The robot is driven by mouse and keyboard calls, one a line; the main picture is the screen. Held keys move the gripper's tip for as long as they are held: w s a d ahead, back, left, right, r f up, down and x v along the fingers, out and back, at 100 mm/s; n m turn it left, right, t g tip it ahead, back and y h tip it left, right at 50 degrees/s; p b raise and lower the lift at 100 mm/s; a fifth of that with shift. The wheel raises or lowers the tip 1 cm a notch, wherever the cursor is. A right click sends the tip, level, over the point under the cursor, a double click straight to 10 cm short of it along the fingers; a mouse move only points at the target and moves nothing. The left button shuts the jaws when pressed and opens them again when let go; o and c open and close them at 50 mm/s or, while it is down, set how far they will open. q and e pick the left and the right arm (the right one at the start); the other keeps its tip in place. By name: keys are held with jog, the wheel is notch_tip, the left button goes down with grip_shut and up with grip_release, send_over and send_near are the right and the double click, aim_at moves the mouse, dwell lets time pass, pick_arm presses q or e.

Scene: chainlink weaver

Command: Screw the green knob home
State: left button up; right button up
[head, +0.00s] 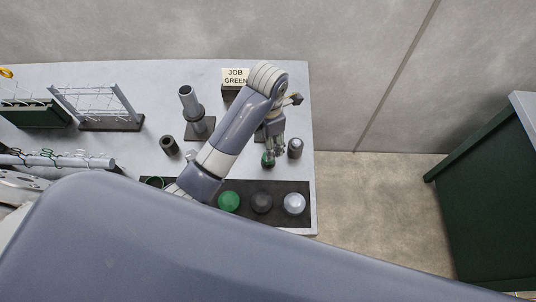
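My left gripper (269,160) points down at the right part of the bench, its forearm reaching in from the lower left. Its fingers are around or just above a small green knob (268,160). The fingertips are too small to tell whether they touch or grip it. What lies under the knob is mostly hidden by the gripper and arm. A larger green round piece (229,202) sits in a dark tray (312,216) at the front. My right gripper is not in view.
A grey cylinder (295,148) stands close right of the gripper. Dark and silver round pieces (294,204) sit in the tray. A sign reading JOB GREEN (235,78), a stand with a tube (190,102) and wire racks (97,104) stand further back and left. My large arm link covers the foreground.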

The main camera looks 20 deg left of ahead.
pick_arm(q)
notch_tip(320, 180, down, 8)
jog(key=shift+w+a+r+p, duration=0.15)
jog(key=shift+r+p, duration=0.1)
jog(key=shift+p, duration=0.55)
jog(key=shift+f, duration=0.65)
jog(key=c, duration=1)
jog(key=shift+c, duration=0.2)
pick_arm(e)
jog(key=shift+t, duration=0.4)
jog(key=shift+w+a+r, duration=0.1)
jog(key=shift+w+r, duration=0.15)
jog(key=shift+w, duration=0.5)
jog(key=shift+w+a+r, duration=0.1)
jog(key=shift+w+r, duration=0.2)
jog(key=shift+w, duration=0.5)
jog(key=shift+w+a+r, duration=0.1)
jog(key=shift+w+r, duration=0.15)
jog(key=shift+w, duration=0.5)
